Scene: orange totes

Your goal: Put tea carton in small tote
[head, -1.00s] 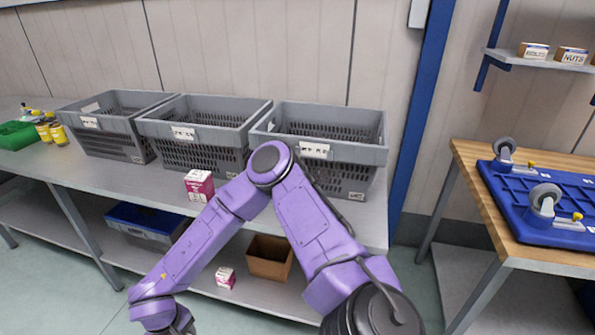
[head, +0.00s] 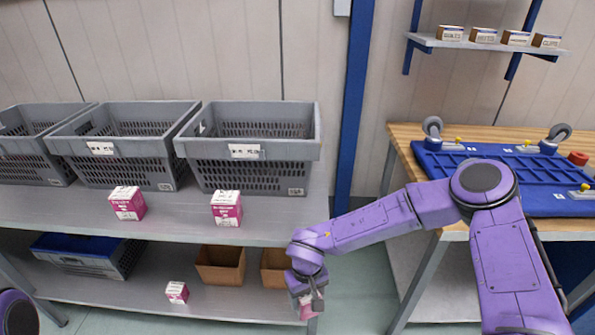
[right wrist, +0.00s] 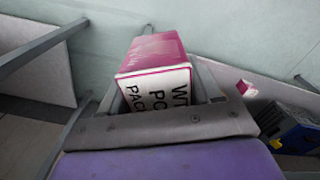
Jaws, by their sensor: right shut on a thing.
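My right gripper (head: 308,297) is shut on a pink-and-white carton (head: 305,311), low in front of the right end of the grey bench. In the right wrist view this carton (right wrist: 155,52) sits between the fingers, its pink side and white lettered face showing; I cannot read it as tea. Two similar cartons, one on the left (head: 127,203) and one on the right (head: 227,208), stand on the bench top. A smaller one (head: 177,292) lies on the lower shelf. A blue-and-grey tote (head: 120,258) sits on that shelf. My left gripper is out of view.
Large grey slotted crates, including the right one (head: 247,175), line the back of the bench. Two brown open boxes (head: 221,273) stand on the lower shelf. A wooden table (head: 393,135) with a blue wheeled frame (head: 428,163) is at the right. Floor between is clear.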

